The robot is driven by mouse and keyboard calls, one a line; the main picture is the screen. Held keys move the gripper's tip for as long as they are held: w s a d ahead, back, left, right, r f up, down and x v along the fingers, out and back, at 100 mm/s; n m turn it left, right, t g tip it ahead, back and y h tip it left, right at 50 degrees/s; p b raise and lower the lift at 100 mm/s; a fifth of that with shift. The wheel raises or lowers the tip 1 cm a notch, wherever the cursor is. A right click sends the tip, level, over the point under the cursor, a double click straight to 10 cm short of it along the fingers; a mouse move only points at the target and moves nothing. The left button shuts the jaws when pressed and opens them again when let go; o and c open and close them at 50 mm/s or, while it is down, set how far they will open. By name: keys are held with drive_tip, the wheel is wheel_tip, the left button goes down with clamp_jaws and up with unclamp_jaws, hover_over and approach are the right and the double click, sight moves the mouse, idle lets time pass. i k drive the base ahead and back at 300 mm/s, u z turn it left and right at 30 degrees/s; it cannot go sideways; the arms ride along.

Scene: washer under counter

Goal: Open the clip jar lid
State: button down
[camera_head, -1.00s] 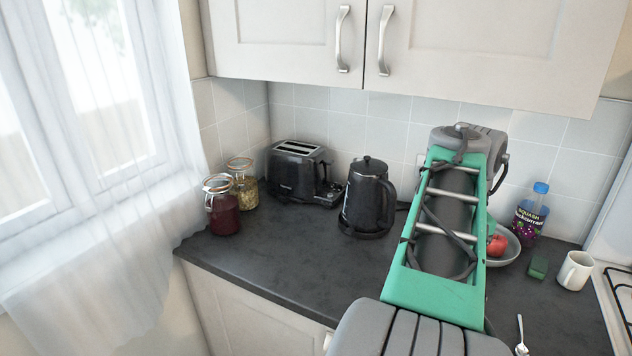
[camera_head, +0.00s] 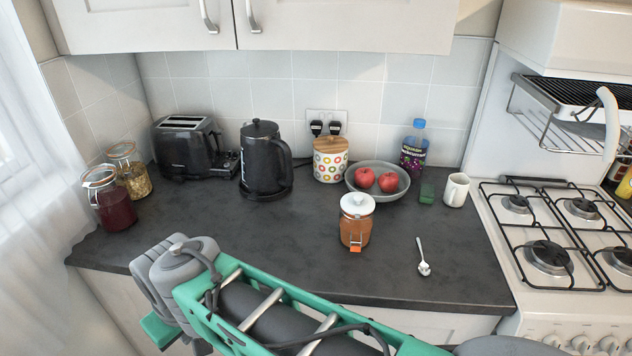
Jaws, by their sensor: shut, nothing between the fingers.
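A squat glass clip jar (camera_head: 356,222) with brown-orange contents, a white knobbed lid (camera_head: 357,203) and an orange clip (camera_head: 355,248) on its front stands upright on the dark counter (camera_head: 300,256), right of centre. Its lid is on. Two more glass jars with wire-clip tops stand at the far left by the window, one with dark red contents (camera_head: 115,208) and one with yellowish contents (camera_head: 137,183); their lids look closed. My arm crosses the bottom of the head view, in front of the counter.
Behind the jar are a spotted canister (camera_head: 330,167) and a bowl (camera_head: 391,189) of red fruit. A kettle (camera_head: 264,165) and toaster (camera_head: 186,150) stand left. A spoon (camera_head: 422,258), mug (camera_head: 456,190) and hob (camera_head: 555,230) are right. Counter left of the jar is clear.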

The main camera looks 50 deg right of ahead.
sight(357, 204)
drive_tip(key=z, duration=1.95)
drive_tip(key=i, duration=0.1)
drive_tip(key=z, duration=0.55)
drive_tip(key=k, duration=1.35)
drive_tip(key=u, duration=1.1)
drive_tip(key=i, duration=1)
drive_tip(key=z, duration=0.05)
